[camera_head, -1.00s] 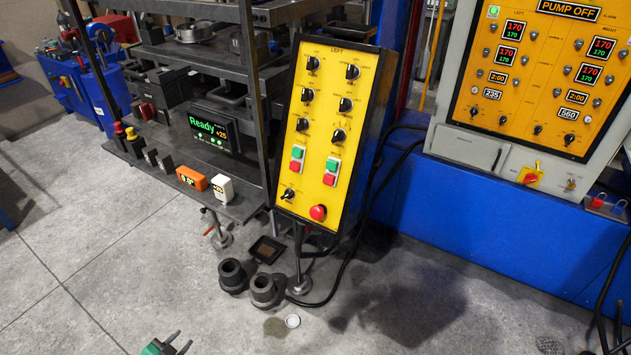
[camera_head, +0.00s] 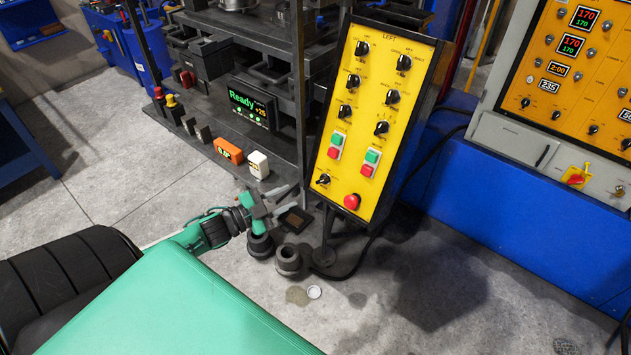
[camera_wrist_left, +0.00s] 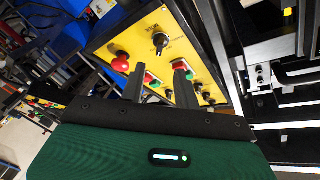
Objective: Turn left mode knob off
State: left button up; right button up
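The yellow panel marked LEFT (camera_head: 350,150) stands at centre in the head view, with several black knobs. One black knob (camera_head: 323,179) sits at the lower left, beside the red mushroom button (camera_head: 351,201). In the left wrist view a black knob (camera_wrist_left: 160,42) sits near the red button (camera_wrist_left: 120,62), beyond my fingertips. My left gripper (camera_head: 286,199) is left of the panel's lower part, fingers apart, touching nothing visible. Its spread fingers also show in the left wrist view (camera_wrist_left: 158,76). My right gripper is not in view.
Green and red push buttons (camera_head: 337,145) sit between the knobs and the lower edge. Dark cylindrical parts (camera_head: 288,259) stand on the floor below. An orange box (camera_head: 229,150) and a white box (camera_head: 258,164) sit on the press ledge. A control cabinet (camera_head: 520,150) stands right.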

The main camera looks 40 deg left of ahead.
aim_at(318, 182)
pick_arm(q)
jog(key=p+x, duration=0.2)
jog(key=x, duration=0.7)
jog(key=shift+w+d+p, duration=0.1)
jog(key=shift+w+p, duration=0.05)
jog(key=shift+p, duration=0.2)
jog(key=shift+c, duration=0.2)
jog(key=shift+r, duration=0.1)
grip_shut()
